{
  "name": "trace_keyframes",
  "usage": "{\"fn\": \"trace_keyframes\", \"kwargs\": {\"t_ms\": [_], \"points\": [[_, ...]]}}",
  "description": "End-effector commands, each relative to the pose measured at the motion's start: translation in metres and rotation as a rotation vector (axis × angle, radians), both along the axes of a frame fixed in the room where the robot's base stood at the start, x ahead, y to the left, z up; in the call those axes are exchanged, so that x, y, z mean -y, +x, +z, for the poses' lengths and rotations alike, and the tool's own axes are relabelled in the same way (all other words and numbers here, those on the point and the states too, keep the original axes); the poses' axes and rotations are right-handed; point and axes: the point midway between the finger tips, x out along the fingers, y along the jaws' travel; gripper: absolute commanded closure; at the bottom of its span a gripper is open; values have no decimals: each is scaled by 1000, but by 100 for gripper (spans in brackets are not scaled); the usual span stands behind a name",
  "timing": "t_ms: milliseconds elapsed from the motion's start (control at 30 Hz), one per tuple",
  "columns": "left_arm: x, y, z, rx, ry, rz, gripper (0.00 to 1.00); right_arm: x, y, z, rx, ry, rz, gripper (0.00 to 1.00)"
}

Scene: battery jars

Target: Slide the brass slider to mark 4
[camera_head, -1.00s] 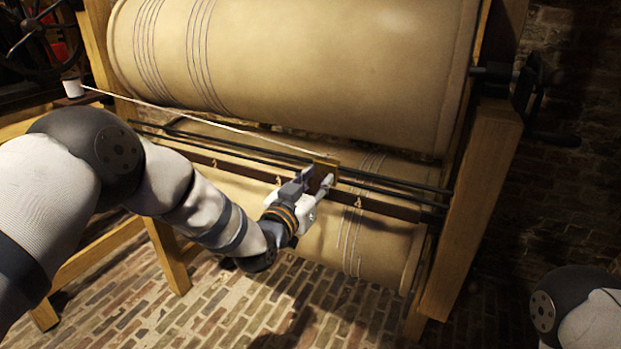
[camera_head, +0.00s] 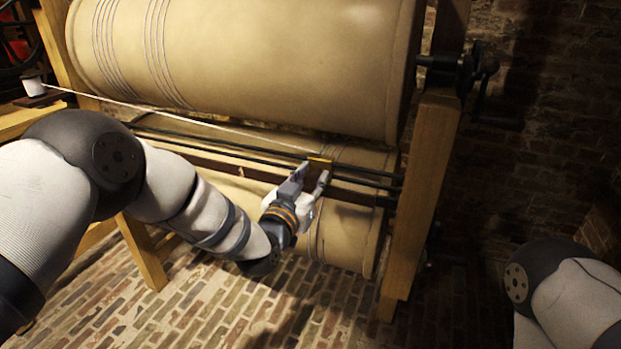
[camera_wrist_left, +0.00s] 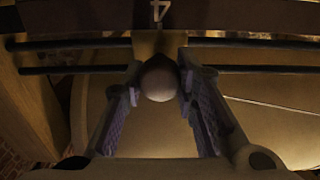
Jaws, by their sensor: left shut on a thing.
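The brass slider (camera_head: 320,161) sits on two dark rails (camera_head: 232,148) near their right end. In the left wrist view the brass slider (camera_wrist_left: 146,44) spans the rails, with a round knob (camera_wrist_left: 158,80) towards me. My left gripper (camera_head: 312,176) is shut on that knob; its two fingers show on either side of it in the wrist view. A white mark 4 (camera_wrist_left: 160,11), upside down on a dark strip (camera_wrist_left: 225,14), stands in line with the slider across the rails. My right gripper is out of view.
A large tan drum (camera_head: 250,55) is above the rails and a lower one (camera_head: 345,235) below. A pale cord (camera_head: 190,118) runs from a white cup-like piece (camera_head: 33,86) towards the slider. A wooden post (camera_head: 420,200) stands right of the slider.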

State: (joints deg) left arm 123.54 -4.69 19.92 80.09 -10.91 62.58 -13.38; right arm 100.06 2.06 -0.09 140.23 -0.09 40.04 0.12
Motion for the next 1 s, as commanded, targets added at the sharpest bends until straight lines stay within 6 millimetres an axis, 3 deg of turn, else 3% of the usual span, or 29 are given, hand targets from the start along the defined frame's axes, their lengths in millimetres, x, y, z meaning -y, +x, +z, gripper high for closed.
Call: {"fn": "trace_keyframes", "kwargs": {"t_ms": [33, 100, 133, 467, 567, 800, 1000], "points": [[5, -3, -3, -5, 0, -11, 71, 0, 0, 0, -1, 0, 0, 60], [5, -3, -3, -5, 0, -11, 55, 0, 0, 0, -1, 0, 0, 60], [5, -2, -2, -5, 0, -10, 53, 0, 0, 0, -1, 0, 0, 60], [1, -5, -1, -4, 0, -7, 53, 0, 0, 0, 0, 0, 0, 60], [-4, -21, -1, -5, 1, -7, 53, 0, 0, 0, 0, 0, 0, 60], [-26, -82, -2, -7, 1, -8, 53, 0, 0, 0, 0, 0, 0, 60], [-36, -111, -2, -4, -1, -9, 53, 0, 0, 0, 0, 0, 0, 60]]}}
